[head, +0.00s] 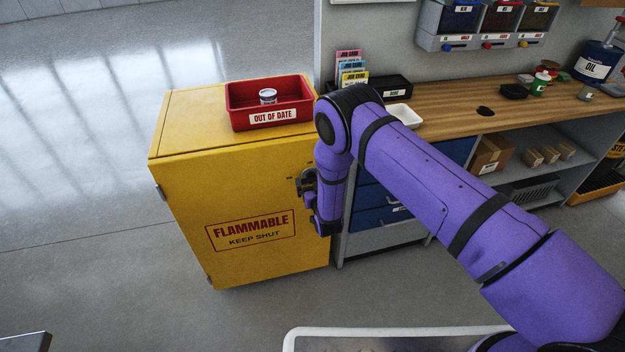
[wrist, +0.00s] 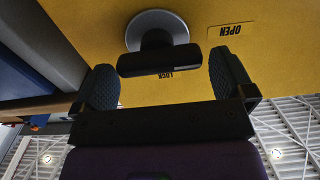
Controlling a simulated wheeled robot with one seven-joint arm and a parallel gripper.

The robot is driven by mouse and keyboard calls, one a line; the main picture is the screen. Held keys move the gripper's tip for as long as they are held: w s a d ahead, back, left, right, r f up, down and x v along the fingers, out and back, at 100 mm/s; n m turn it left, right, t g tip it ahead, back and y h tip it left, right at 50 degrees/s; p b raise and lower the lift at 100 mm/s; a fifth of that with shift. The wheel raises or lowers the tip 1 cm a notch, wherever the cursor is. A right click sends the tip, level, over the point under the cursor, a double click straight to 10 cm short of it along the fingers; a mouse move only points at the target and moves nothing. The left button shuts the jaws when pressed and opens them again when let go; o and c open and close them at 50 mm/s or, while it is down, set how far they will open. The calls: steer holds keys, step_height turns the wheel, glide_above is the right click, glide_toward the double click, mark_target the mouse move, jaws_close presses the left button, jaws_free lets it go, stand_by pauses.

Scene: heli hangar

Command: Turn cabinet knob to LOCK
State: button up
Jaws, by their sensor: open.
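The yellow flammables cabinet (head: 190,190) stands shut, with its front facing me. Its knob (wrist: 153,25) has a grey round base and a dark bar handle, seen upside down in the wrist view. The bar lies crosswise, with a pale mark near its right end. An OPEN label (wrist: 224,31) is to the right; a LOCK label (wrist: 171,74) is partly hidden just below the bar. My gripper (wrist: 161,64) is open, one finger beyond each end of the bar, with visible gaps. In the head view my gripper (head: 307,184) is at the cabinet's right front edge and mostly hides the knob.
A red OUT OF DATE bin (head: 240,119) with a small can (head: 268,96) sits on the cabinet. A wooden workbench (head: 450,108) with blue drawers (head: 375,204) adjoins on the right. Grey floor (head: 80,240) is clear at left.

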steer(key=shift+w+a, duration=0.2)
steer(key=shift+w, duration=0.5)
steer(key=shift+c, duration=0.5)
steer(key=c, duration=0.7)
